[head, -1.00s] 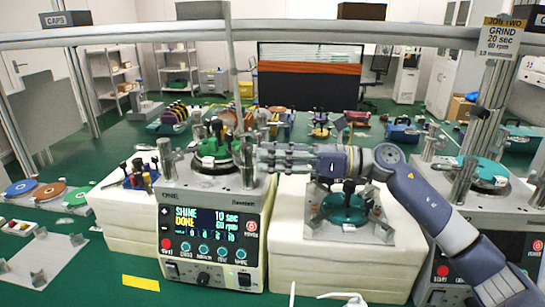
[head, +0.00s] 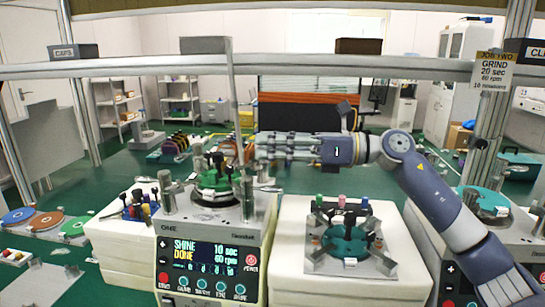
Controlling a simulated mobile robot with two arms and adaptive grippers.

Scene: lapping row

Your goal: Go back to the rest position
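My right gripper (head: 262,150) is raised, its metal fingers pointing left, level with the upper right of the lapping machine marked ONE (head: 172,231). I see nothing held in it, but from this side I cannot tell whether the fingers are open or shut. The machine carries a green plate (head: 216,181) with dark knobs, and its screen (head: 207,254) reads SHINE DONE, 10 sec, 60 rpm. A fixture with a teal disc (head: 346,243) sits on the white block (head: 310,283), below my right forearm and apart from it. My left gripper is not in view.
A second machine with a teal plate (head: 482,201) stands at the right, partly behind my arm. A metal rail (head: 140,66) crosses above, with a GRIND card (head: 492,72). Colored discs (head: 48,222) lie at the left.

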